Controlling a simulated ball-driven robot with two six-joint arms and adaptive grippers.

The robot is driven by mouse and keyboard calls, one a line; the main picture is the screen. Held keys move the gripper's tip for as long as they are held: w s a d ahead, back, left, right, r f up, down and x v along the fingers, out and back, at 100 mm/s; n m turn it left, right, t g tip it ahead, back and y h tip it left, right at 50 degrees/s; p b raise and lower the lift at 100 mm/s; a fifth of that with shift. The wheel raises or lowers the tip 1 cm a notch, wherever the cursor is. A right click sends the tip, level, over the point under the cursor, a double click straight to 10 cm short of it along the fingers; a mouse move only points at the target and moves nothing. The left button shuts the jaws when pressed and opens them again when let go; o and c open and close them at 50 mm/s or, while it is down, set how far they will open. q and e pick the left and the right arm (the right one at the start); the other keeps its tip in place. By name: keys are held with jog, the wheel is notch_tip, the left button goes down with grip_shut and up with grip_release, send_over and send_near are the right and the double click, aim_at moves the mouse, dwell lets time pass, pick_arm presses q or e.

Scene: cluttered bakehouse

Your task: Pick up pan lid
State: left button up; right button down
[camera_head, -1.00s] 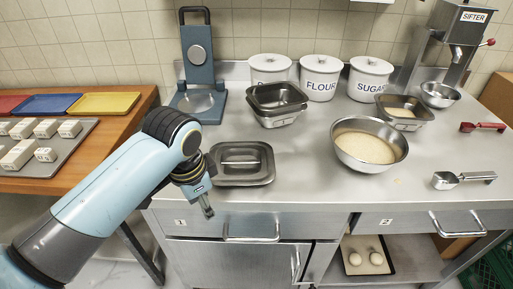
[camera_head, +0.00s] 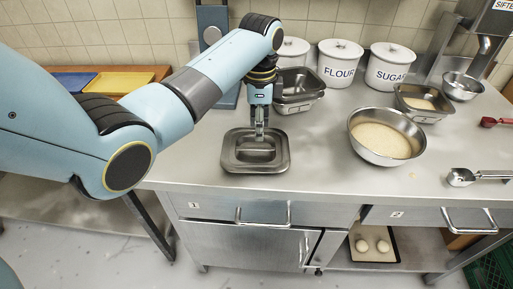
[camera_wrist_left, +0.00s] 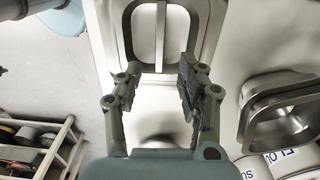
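The pan lid (camera_head: 254,163) is a grey metal rectangle with rounded corners and a raised bar handle. It lies flat near the front edge of the steel counter. My left gripper (camera_head: 261,138) points down over the lid's middle. In the left wrist view the gripper (camera_wrist_left: 160,66) has its two fingers spread, one on each side of the line of the handle, with nothing held. The lid (camera_wrist_left: 205,25) shows there beyond the fingertips. Whether the fingers touch the lid is not clear. My right gripper is not in view.
Flour (camera_head: 339,64) and sugar (camera_head: 390,68) canisters stand at the back. The counter is clear between lid and bowl.

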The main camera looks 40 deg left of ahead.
aim_at(262, 148)
pick_arm(q)
jog(key=f, duration=0.7)
jog(key=shift+w+d, duration=0.25)
jog(key=shift+d, duration=0.1)
jog(key=shift+c, duration=0.3)
grip_shut()
